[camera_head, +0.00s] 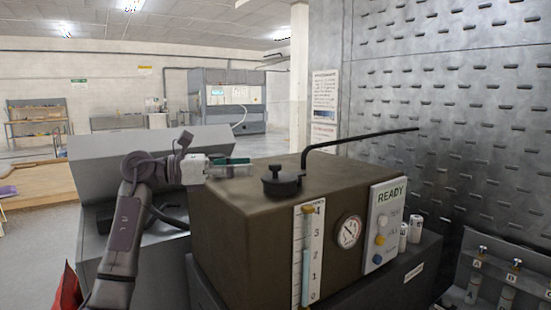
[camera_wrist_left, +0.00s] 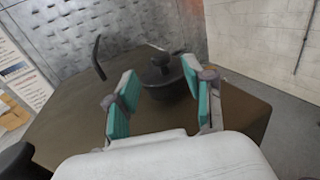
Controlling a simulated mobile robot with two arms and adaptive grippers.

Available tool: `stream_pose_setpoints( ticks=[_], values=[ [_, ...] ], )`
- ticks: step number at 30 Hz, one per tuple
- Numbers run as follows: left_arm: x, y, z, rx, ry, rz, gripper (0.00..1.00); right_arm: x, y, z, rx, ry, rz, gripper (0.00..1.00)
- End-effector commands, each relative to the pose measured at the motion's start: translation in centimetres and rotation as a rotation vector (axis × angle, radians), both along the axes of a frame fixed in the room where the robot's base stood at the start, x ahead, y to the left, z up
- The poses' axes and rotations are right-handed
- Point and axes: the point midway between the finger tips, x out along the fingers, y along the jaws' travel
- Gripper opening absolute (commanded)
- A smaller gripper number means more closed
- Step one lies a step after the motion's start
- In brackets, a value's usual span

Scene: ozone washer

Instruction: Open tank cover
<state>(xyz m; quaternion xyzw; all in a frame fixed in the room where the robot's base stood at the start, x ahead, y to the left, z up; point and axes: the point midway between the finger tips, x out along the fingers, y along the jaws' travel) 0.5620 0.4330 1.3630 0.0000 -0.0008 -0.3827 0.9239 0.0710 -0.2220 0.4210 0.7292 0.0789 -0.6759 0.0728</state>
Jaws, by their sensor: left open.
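The tank (camera_head: 245,225) is a brown box with a gauge and a level scale on its front. Its black round cover (camera_head: 282,184) with a knob sits on the top, toward the left. My left gripper (camera_head: 238,166) comes in from the left, just above the tank top and beside the cover, apart from it in the picture. In the left wrist view the gripper (camera_wrist_left: 158,98) has its teal pads spread wide and nothing between them. The cover (camera_wrist_left: 166,78) shows there beyond the fingertips, toward the right finger. My right gripper is not in view.
A black bent pipe (camera_head: 350,138) rises from the tank top and reaches right. A READY panel (camera_head: 387,222) is on the tank's front right. White canisters (camera_head: 416,229) stand beside it. A perforated metal wall (camera_head: 450,130) is behind, and a bottle rack (camera_head: 505,285) is at the lower right.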

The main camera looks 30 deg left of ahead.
Motion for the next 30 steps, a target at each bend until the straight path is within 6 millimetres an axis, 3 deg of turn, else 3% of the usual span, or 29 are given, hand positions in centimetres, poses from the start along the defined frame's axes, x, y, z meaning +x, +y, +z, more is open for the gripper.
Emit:
stream_pose_setpoints(
  ticks=[3, 10, 23, 25, 30],
  values=[
    [1.9, -2.0, 0.4, -0.003, 0.0, -0.004, 0.53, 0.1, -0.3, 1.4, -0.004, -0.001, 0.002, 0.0],
    [4.4, -4.4, 0.3, -0.003, -0.001, -0.002, 0.53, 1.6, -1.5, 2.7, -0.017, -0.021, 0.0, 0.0],
    [5.3, -5.2, 0.0, -0.001, 0.001, 0.0, 0.53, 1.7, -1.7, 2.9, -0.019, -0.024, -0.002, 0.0],
    [5.3, -5.2, 0.0, -0.001, 0.001, 0.0, 0.46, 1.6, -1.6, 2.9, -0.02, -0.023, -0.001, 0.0],
    [5.3, -5.2, 0.0, -0.001, 0.0, 0.0, 0.18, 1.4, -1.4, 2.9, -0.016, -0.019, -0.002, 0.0]
  ],
)
